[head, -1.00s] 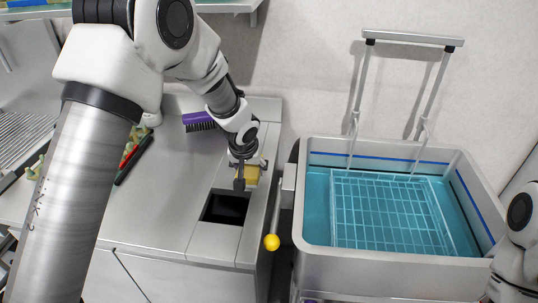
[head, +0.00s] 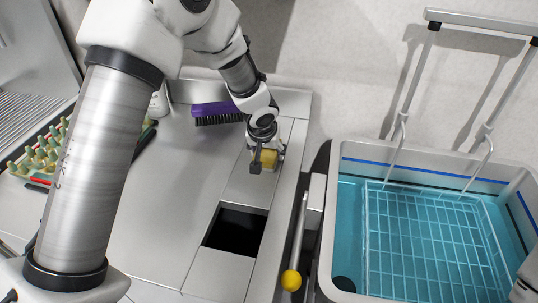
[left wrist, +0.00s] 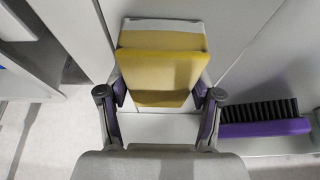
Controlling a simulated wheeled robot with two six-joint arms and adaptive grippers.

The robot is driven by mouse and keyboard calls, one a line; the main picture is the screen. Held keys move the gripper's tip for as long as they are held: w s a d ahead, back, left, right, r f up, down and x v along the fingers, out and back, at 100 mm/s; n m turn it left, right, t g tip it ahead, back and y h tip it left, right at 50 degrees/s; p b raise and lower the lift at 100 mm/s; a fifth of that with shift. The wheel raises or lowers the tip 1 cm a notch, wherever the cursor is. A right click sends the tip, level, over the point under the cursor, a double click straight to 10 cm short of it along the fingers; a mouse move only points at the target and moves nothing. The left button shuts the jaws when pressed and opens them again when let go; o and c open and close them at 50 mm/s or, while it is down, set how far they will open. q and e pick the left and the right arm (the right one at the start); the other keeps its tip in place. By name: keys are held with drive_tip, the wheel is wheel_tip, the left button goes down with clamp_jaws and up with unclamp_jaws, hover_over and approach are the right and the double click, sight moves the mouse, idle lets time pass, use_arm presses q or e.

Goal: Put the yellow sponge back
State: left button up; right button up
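The yellow sponge (head: 266,158) is at the back right of the grey counter (head: 175,190), behind the dark square opening (head: 236,231). My left gripper (head: 262,155) is at the sponge, reaching in from above. In the left wrist view my left gripper (left wrist: 160,97) has a finger against each side of the sponge (left wrist: 160,70) and looks shut on it. I cannot tell whether the sponge touches the counter. My right gripper is not in view.
A purple brush (head: 217,110) lies left of the sponge; it also shows in the left wrist view (left wrist: 265,128). A basin (head: 345,270) with blue water and a wire rack (head: 430,245) stands to the right. A yellow knob (head: 291,280) sits between. A rack of pegs (head: 45,155) is left.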

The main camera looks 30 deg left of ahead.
use_arm(q)
drive_tip(key=shift+s+r, duration=0.1)
drive_tip(key=shift+r, duration=0.05)
drive_tip(key=shift+s+f, duration=0.1)
drive_tip(key=shift+f, duration=0.1)
drive_tip(key=o, duration=1.2)
drive_tip(key=shift+r, duration=0.1)
drive_tip(key=shift+r, duration=0.25)
drive_tip(key=p+v, duration=0.2)
drive_tip(key=v, duration=0.9)
drive_tip(key=shift+s+d+r, duration=0.1)
drive_tip(key=shift+r, duration=0.25)
